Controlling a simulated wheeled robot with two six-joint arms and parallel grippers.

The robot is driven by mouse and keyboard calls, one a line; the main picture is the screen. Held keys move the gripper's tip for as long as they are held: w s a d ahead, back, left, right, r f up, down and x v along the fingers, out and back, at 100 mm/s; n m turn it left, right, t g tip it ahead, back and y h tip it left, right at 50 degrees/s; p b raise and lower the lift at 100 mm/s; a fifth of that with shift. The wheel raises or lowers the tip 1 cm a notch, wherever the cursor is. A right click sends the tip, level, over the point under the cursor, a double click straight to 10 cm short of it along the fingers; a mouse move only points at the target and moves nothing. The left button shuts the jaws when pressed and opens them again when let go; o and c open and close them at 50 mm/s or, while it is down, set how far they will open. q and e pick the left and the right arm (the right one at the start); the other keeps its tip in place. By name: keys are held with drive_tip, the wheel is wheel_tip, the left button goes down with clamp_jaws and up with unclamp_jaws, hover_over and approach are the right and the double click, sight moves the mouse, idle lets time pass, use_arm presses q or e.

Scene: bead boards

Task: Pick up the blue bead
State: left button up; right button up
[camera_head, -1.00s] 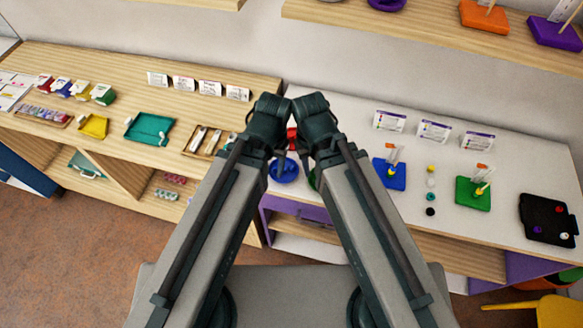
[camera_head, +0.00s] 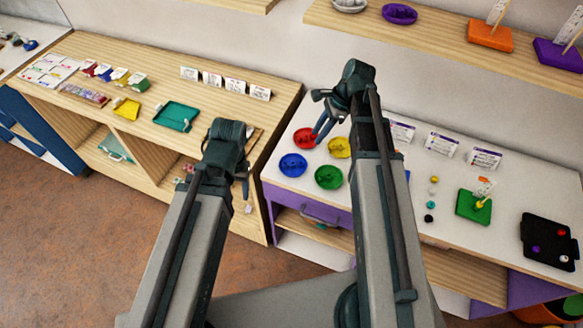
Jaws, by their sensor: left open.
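A small blue-violet bead (camera_head: 536,249) lies in the black tray (camera_head: 537,218) at the far right. A teal bead (camera_head: 431,205) stands in a short column of loose beads on the white table. A blue dish (camera_head: 293,165) sits at the table's left end; its contents are too small to tell. My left gripper (camera_head: 246,188) is open, mostly hidden behind its own wrist, near the wooden shelf's right end. My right gripper (camera_head: 321,130) hangs above the coloured dishes, far left of the tray and the bead column. Its jaw gap is unclear.
Red (camera_head: 306,138), yellow (camera_head: 340,148) and green (camera_head: 329,177) dishes stand beside the blue one. A green board (camera_head: 469,208) with a peg stands right of the bead column. White cards (camera_head: 442,146) line the back. My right arm covers the table's middle.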

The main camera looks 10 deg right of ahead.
drive_tip(key=b, duration=0.8)
approach(300, 165)
drive_tip(key=shift+w+a+f, duration=0.2)
drive_tip(key=shift+a+f, duration=0.05)
drive_tip(key=shift+f, duration=0.25)
drive_tip(key=shift+w+a+f, duration=0.2)
drive_tip(key=shift+w+f, duration=0.05)
drive_tip(key=shift+f, duration=0.2)
drive_tip(key=shift+a+f, duration=0.25)
drive_tip(key=shift+f, duration=0.05)
drive_tip(key=f+b, duration=0.4)
drive_tip(key=shift+a+f, duration=0.15)
drive_tip(key=shift+a, duration=0.15)
drive_tip(key=shift+a+f+b, duration=0.3)
drive_tip(key=shift+f+b, duration=0.15)
drive_tip(key=shift+b, duration=0.2)
drive_tip(key=shift+r, duration=0.1)
drive_tip(key=shift+c, duration=0.2)
clamp_jaws()
